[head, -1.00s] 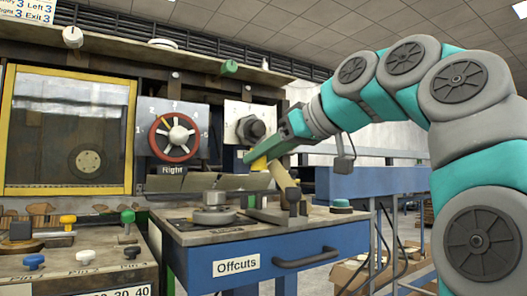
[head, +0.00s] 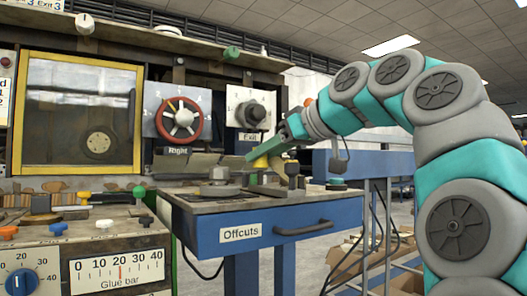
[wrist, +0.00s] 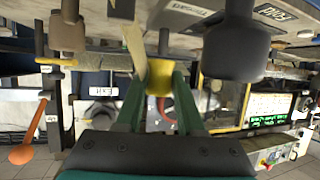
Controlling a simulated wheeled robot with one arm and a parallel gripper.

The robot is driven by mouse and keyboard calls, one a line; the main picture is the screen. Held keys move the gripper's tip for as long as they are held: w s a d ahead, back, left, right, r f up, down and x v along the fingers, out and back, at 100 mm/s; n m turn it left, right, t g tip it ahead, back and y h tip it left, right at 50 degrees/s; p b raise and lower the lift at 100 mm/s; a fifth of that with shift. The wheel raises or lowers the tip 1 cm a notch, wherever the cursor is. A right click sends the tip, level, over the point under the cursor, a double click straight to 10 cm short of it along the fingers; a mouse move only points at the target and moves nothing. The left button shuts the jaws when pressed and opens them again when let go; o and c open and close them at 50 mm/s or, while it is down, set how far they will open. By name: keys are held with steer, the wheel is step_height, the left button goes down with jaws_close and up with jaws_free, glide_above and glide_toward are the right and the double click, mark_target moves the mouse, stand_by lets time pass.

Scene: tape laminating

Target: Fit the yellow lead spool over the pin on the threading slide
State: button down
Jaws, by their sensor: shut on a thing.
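My gripper (head: 256,156) reaches in from the right, above the back of the blue-fronted table. Its green fingers are shut on the yellow lead spool (wrist: 160,78), which sits between the fingertips in the wrist view. The spool also shows as a small yellow patch under the fingers in the head view (head: 260,163). A pale strip (wrist: 135,45) hangs beside the spool in the wrist view. A flat plate that looks like the threading slide (head: 270,191) lies on the tabletop below the gripper, with a dark upright post (head: 292,170) near it. I cannot make out the pin clearly.
A round grey weight-like part (head: 219,188) stands on the tabletop, left of the slide. A dark knob (head: 251,115) and a red handwheel (head: 180,119) stick out from the machine behind. A teal button (head: 336,184) sits at the table's right. A drawer handle (head: 304,228) projects in front.

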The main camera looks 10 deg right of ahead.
steer(key=shift+f+b, duration=0.4)
steer(key=shift+f, duration=0.3)
steer(key=shift+f+b, duration=0.3)
steer(key=shift+f, duration=0.1)
steer(key=shift+f, duration=0.1)
steer(key=shift+c, duration=2.2)
jaws_free()
steer(key=shift+s, duration=0.1)
steer(key=v, duration=0.7)
steer(key=shift+s+d, duration=0.2)
steer(key=shift+s, duration=0.05)
